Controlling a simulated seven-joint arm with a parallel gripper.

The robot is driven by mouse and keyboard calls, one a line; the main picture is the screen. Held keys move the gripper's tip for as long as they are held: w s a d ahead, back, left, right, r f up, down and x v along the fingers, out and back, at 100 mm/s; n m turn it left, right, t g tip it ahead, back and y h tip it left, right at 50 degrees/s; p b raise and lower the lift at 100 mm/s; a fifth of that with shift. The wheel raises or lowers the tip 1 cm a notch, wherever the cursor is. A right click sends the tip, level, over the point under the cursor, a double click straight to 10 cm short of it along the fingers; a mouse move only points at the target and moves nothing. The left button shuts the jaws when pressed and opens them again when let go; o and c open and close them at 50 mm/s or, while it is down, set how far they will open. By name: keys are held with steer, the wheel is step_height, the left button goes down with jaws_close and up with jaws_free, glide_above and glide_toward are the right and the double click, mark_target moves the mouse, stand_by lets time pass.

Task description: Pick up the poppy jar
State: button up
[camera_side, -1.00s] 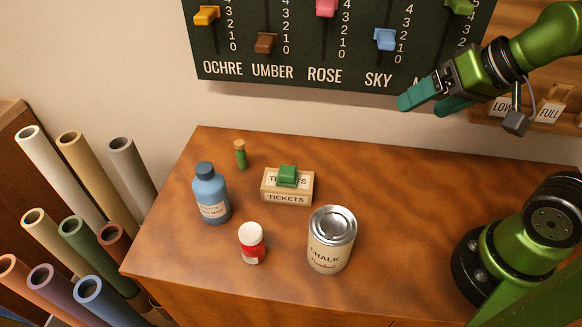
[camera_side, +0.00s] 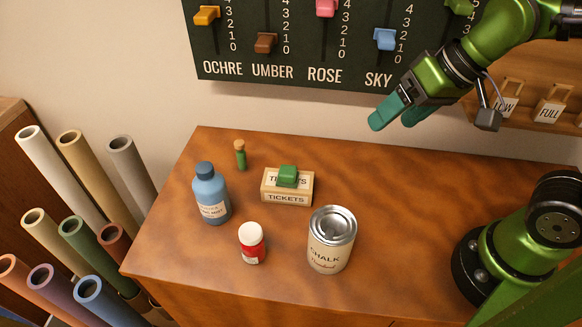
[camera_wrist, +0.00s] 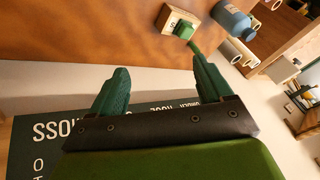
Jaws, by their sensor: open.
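A small red jar with a white lid (camera_side: 252,243) stands upright on the brown table near its front edge in the side view. It is the only red jar there; its label is too small to read. I do not make it out in the wrist view. My gripper (camera_side: 392,121) is open and empty, high above the back of the table, up and right of the red jar and well apart from it. In the wrist view its two teal fingers (camera_wrist: 160,68) are spread with nothing between them.
A blue bottle (camera_side: 211,195) stands left of the red jar, a chalk can (camera_side: 328,246) right. Behind are a tickets box (camera_side: 287,198) with a green block on top and a small corked green vial (camera_side: 241,158). A slider board (camera_side: 300,75) hangs behind; the table's right middle is clear.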

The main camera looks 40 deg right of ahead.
steer(key=w+a+f+n+g, duration=0.2)
steer(key=w+a+n+g, duration=0.15)
steer(key=a, duration=0.75)
steer(key=g+h, duration=0.2)
steer(key=h, duration=0.1)
glide_above(248, 234)
step_height(248, 234, down, 3)
steer(key=shift+t, duration=0.25)
step_height(248, 234, down, 11)
steer(key=shift+f, duration=0.15)
steer(key=shift+w+d+f, duration=0.1)
steer(key=shift+d+f, duration=0.05)
steer(key=shift+f, duration=1.2)
steer(key=shift+w+d+f, duration=0.1)
steer(key=shift+d+f, duration=0.05)
steer(key=shift+f, duration=1.2)
steer(key=shift+c, duration=0.3)
steer(key=c, duration=1.1)
